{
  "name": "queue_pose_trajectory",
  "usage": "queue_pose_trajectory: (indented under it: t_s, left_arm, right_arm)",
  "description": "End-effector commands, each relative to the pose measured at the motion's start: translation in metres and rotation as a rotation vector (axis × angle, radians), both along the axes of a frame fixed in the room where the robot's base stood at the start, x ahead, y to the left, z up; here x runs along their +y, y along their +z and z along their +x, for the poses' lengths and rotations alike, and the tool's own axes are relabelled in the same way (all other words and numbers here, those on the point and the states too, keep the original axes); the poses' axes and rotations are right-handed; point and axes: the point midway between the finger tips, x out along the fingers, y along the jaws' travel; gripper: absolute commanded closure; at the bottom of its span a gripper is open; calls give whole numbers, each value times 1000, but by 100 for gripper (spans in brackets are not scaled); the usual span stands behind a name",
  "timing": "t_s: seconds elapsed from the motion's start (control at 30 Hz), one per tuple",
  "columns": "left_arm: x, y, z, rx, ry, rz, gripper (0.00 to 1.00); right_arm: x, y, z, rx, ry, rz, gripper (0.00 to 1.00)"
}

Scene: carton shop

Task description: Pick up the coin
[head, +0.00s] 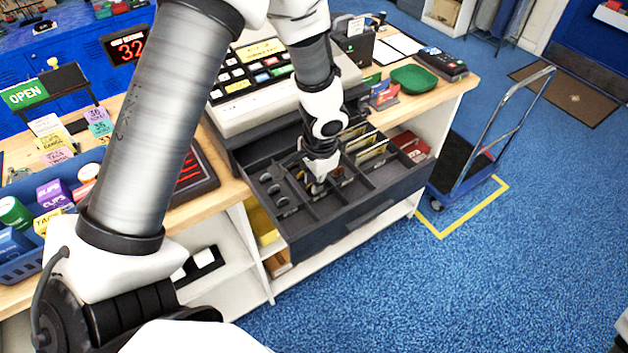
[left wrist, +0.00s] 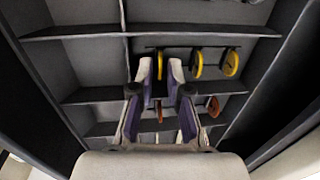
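My left gripper (head: 318,188) reaches down into the open cash drawer (head: 365,212). In the left wrist view its two fingertips (left wrist: 160,70) are apart, over a rack of upright coins. A thin yellowish edge, perhaps a coin, shows between the fingertips; I cannot tell whether they touch it. Two yellow coins (left wrist: 197,63) (left wrist: 231,63) stand to the right of the fingers. A copper-coloured coin (left wrist: 213,106) stands in a nearer compartment, and others there are partly hidden by the fingers. My right gripper is not in view.
Dark dividers (left wrist: 70,32) split the drawer into compartments. Banknotes (head: 372,152) stand in its right part. The cash register (head: 250,85) stands behind the drawer, with a green dish (head: 414,78) to the right. A blue trolley (head: 470,165) stands on the floor at right.

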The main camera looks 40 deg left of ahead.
Motion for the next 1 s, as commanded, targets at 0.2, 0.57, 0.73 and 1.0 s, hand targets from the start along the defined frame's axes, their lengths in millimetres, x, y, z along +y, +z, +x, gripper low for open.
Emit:
queue_pose_trajectory:
  t_s: [0.2, 0.57, 0.73, 1.0]
  left_arm:
    - [0, 1, 0, 0, 1, 0, 100]
    - [0, 6, 1, -3, 3, 0, 100]
    - [0, 39, 2, -8, 3, 0, 100]
    - [0, 94, 1, -4, 2, 1, 100]
  right_arm:
    - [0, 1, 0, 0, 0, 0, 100]
    - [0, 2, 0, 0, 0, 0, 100]
    - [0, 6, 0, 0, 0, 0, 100]
    - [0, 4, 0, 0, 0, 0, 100]
